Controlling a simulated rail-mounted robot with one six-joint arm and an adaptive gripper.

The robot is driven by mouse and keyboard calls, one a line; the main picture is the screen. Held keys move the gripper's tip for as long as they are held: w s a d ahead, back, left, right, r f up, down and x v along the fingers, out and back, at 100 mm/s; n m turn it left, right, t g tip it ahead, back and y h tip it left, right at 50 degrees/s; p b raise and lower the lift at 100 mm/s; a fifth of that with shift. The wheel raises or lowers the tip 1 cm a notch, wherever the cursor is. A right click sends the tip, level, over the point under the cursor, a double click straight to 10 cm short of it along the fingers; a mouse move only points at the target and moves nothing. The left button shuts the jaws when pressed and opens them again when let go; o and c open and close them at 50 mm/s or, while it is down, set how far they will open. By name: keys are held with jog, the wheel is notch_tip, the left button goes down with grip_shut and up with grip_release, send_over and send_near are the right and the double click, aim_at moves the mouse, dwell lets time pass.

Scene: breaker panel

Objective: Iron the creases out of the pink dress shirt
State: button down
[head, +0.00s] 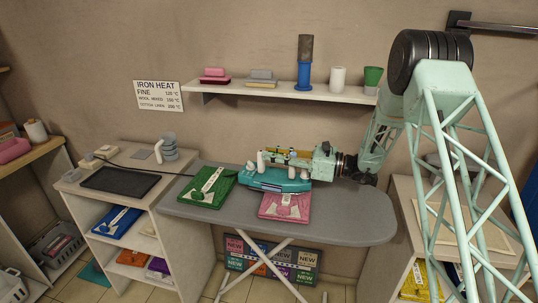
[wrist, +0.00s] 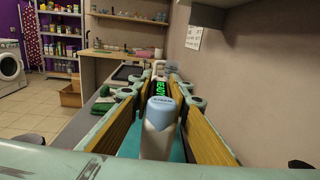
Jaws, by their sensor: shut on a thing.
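The pink dress shirt (head: 285,206) lies folded on the grey ironing board (head: 345,222), near its front edge. The iron (head: 267,181) has a teal body and a pale handle. It is at the shirt's back edge; I cannot tell whether it touches the cloth. My gripper (head: 285,160) reaches in from the right and is shut on the iron's handle. In the wrist view, the handle (wrist: 160,127) stands between the jaws' yellow-brown pads, with a green READY display beyond it. The gripper and iron hide part of the board behind the shirt.
A folded green shirt (head: 207,187) lies on the board left of the iron. A cabinet with a dark mat (head: 120,181) adjoins the board's left end. A wall shelf (head: 280,91) holds several items above. The board's right end is clear.

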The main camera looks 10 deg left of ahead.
jog(key=shift+d+r, duration=0.15)
jog(key=shift+d, duration=2.35)
jog(key=shift+d+r, duration=0.1)
jog(key=shift+d, duration=2.4)
jog(key=shift+a, duration=0.15)
jog(key=shift+a+f, duration=0.15)
jog(key=shift+a, duration=2.55)
jog(key=shift+a+f, duration=0.15)
jog(key=shift+a, duration=2.55)
jog(key=shift+d+f, duration=0.1)
jog(key=shift+d, duration=0.05)
jog(key=shift+d, duration=2.05)
jog(key=shift+d+r+p, duration=0.2)
jog(key=shift+d, duration=1.45)
jog(key=shift+d+r+p, duration=0.15)
jog(key=shift+d+p, duration=0.05)
jog(key=shift+d, duration=1.45)
jog(key=shift+r, duration=0.15)
